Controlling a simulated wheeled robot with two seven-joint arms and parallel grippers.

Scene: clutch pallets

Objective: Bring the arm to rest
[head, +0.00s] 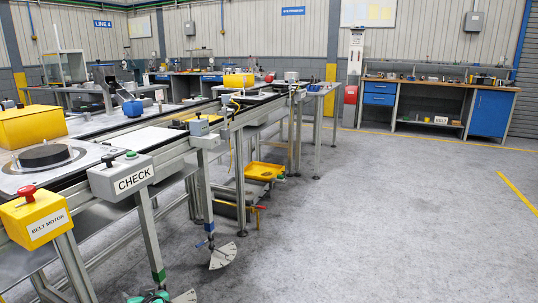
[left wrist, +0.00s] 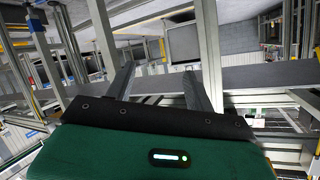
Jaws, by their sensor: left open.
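In the left wrist view my left gripper (left wrist: 157,78) is open, with its two dark fingers apart and nothing between them. Its green body fills the bottom of that view. The fingers point towards metal frame posts and a dark horizontal beam (left wrist: 255,77); whether they touch anything cannot be told. In the head view a small teal part (head: 150,297) at the bottom edge may be my left gripper, mostly cut off by the frame. My right gripper is in neither view.
A conveyor line (head: 165,150) on metal legs runs along the left, with a CHECK box (head: 121,178) and a yellow BELT MOTOR box (head: 36,217). A yellow tray (head: 264,171) sits low beneath it. A workbench (head: 425,105) stands at the back. The grey floor (head: 385,220) at right is clear.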

